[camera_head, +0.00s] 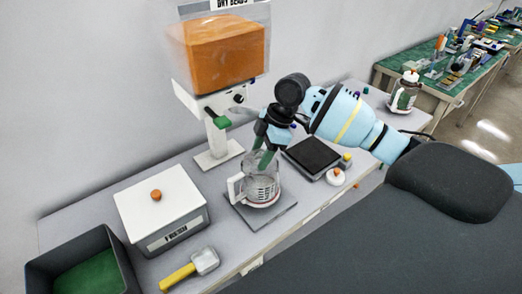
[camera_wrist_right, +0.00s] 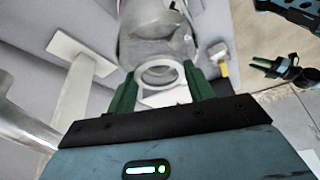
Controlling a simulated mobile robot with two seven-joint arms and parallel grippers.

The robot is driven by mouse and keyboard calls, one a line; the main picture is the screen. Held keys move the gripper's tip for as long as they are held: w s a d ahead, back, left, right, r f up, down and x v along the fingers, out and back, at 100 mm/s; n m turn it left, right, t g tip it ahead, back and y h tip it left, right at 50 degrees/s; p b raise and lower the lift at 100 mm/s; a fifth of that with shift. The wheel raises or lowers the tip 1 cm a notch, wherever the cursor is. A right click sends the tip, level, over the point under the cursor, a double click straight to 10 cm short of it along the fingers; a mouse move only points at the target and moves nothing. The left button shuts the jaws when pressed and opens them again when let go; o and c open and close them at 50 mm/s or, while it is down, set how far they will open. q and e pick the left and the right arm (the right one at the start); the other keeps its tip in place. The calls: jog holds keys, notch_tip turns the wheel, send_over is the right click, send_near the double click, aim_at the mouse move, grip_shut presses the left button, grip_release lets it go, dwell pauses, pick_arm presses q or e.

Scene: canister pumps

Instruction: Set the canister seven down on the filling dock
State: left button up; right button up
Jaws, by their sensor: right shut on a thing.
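A clear canister (camera_head: 263,187) with a white handle (camera_head: 235,188) stands upright over a grey square plate (camera_head: 275,215), which looks like the filling dock. I cannot tell whether its base touches the plate, and no number is readable on it. My right gripper (camera_head: 265,160) reaches down to the canister's top. In the right wrist view the green fingers of this gripper (camera_wrist_right: 165,92) close on a pale ring-shaped part in front of the canister body (camera_wrist_right: 155,35). A small dark green-pronged thing at the right of that view looks like my left gripper (camera_wrist_right: 262,67).
An orange-filled hopper (camera_head: 222,50) on a white stand (camera_head: 217,155) rises behind the canister. A white-lidded box (camera_head: 160,205), a dark bin (camera_head: 110,255) and a yellow-handled scoop (camera_head: 190,270) lie left. A black-topped scale (camera_head: 312,157) and another jar (camera_head: 404,93) are right.

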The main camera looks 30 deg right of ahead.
jog(key=shift+f, duration=0.75)
jog(key=o, duration=1.5)
jog(key=shift+c, duration=0.2)
jog(key=shift+v, duration=3.95)
jog(key=shift+a, duration=0.1)
